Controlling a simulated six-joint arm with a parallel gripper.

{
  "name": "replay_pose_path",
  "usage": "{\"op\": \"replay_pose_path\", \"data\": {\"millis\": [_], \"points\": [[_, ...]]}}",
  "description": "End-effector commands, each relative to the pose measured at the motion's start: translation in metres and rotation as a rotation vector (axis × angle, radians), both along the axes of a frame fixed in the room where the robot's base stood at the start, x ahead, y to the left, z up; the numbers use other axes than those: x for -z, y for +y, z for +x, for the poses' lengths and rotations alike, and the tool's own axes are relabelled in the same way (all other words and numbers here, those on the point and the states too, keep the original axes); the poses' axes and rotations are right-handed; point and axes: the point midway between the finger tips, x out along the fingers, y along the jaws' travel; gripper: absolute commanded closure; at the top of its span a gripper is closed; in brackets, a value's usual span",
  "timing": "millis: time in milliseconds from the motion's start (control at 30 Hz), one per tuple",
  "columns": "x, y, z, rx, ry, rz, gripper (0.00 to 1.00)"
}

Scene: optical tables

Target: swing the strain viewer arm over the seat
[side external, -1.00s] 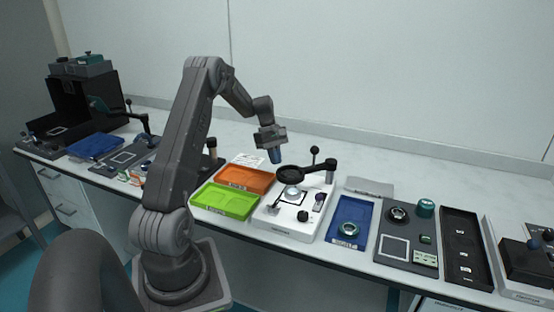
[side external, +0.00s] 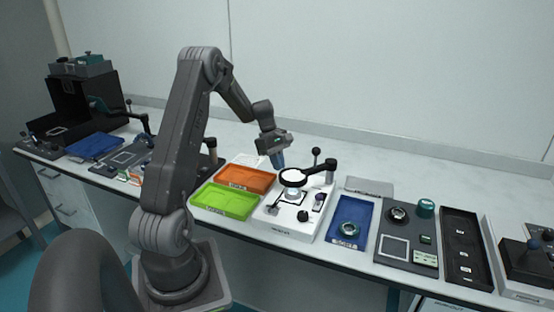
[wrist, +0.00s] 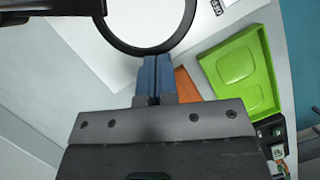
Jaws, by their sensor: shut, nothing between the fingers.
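The strain viewer is a white base (side external: 290,226) with a dark swing arm (side external: 316,169) carrying a black ring (side external: 292,178) with a bright, pale centre. In the side view the ring appears over or just behind the pale round seat (side external: 292,193); the exact alignment is hard to judge. My gripper (side external: 281,165) has blue fingers, pointing down just behind and left of the ring. In the wrist view my gripper's fingers (wrist: 153,60) are together, empty, with tips close to the black ring (wrist: 116,40). I cannot tell whether they touch it.
An orange tray (side external: 243,179) and a green tray (side external: 224,201) lie left of the viewer. A blue tray (side external: 348,222) with a ring-shaped part is to its right. A ball-topped lever (side external: 316,153) stands behind the viewer. The bench behind is clear.

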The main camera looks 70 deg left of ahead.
Motion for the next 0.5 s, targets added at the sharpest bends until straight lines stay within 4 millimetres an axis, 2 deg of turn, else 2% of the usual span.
{"op": "replay_pose_path", "data": {"millis": [300, 500], "points": [[0.0, 0.003, -0.001, 0.001, 0.0, 0.001, 1.0], [0.001, 0.028, -0.009, -0.004, 0.0, 0.001, 1.0]]}}
